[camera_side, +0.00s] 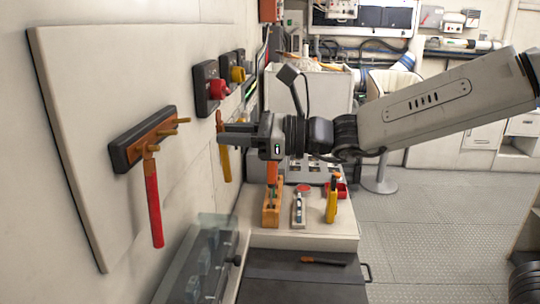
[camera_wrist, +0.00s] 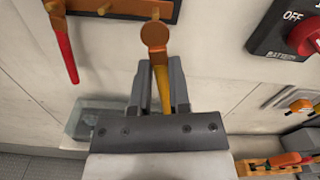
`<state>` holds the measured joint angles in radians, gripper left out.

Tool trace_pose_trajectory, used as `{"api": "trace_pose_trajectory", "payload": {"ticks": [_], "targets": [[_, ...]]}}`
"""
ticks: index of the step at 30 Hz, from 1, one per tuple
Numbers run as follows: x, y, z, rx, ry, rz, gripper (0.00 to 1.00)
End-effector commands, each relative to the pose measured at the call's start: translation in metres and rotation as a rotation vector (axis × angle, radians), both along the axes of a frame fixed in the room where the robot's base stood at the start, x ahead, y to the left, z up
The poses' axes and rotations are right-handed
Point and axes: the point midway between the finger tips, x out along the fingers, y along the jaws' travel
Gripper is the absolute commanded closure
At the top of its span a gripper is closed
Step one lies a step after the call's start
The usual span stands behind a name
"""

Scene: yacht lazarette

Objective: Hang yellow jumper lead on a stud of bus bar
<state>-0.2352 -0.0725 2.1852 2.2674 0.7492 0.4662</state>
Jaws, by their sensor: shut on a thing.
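The bus bar (camera_side: 128,148) is a dark block with a copper face and several protruding studs, fixed to the wall panel; it shows at the top of the wrist view (camera_wrist: 125,14). A red lead (camera_side: 155,205) hangs from one stud. My gripper (camera_side: 222,137) is shut on the yellow jumper lead (camera_side: 225,162), which hangs upright below the jaws with its copper ring end above them. In the wrist view, the ring of the yellow jumper lead (camera_wrist: 154,37) lies just below the right-hand stud (camera_wrist: 155,12). In the side view the ring is apart from the stud tip, to its right.
Battery switches with a red knob (camera_side: 218,89) and a yellow knob (camera_side: 238,74) are on the wall behind my gripper. Below, a bench (camera_side: 300,241) holds an orange block, several tools and a red item. A clear-lidded box (camera_side: 205,262) stands low by the wall.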

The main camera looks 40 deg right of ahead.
Motion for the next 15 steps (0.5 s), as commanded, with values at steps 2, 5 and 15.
{"api": "trace_pose_trajectory", "payload": {"ticks": [2, 5, 15], "targets": [[0.002, 0.002, 0.0, 0.0, 0.0, 0.0, 1.0], [0.005, 0.005, 0.0, 0.001, -0.001, 0.0, 1.0], [0.013, 0.013, -0.002, 0.001, -0.001, 0.001, 1.0]]}}
